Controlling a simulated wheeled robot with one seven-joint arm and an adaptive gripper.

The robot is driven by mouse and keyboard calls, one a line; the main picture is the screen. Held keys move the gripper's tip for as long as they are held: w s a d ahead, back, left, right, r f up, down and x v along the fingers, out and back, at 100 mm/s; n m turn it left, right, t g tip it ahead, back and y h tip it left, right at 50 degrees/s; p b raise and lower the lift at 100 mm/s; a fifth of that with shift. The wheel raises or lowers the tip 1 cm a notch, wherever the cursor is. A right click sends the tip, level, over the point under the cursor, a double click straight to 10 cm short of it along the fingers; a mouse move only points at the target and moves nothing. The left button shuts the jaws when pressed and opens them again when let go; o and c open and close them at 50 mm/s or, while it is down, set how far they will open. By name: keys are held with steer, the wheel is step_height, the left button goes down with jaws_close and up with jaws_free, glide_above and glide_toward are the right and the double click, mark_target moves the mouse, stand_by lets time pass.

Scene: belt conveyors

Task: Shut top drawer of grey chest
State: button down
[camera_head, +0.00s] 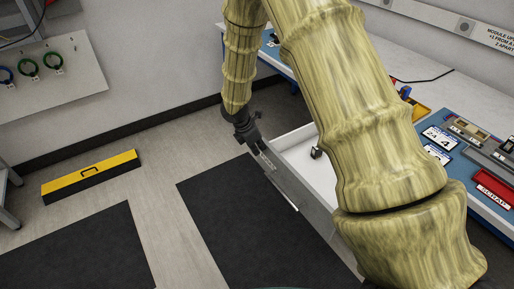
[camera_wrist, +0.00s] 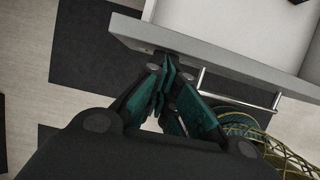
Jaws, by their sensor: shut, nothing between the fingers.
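The top drawer (camera_head: 299,192) of the grey chest stands pulled out, with a grey front, a bar handle (camera_head: 284,196) and a white inside. A small dark object (camera_head: 315,153) lies in it. My arm hides most of the chest body and part of the drawer. My gripper (camera_head: 266,160) is shut and empty at the far end of the drawer front. In the wrist view, the fingertips (camera_wrist: 166,66) are at the outer face of the drawer front (camera_wrist: 222,62), left of the handle (camera_wrist: 240,87). I cannot tell whether they touch it.
A workbench with a blue mat (camera_head: 458,178), a red bin (camera_head: 492,188) and trays stands at the right. Dark floor mats (camera_head: 240,215) lie in front of the drawer. The floor between is clear.

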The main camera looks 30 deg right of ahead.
steer(key=w+d+p, duration=0.2)
steer(key=d+p, duration=0.7)
steer(key=d, duration=2.2)
steer(key=shift+w, duration=0.25)
steer(key=shift+a, duration=0.1)
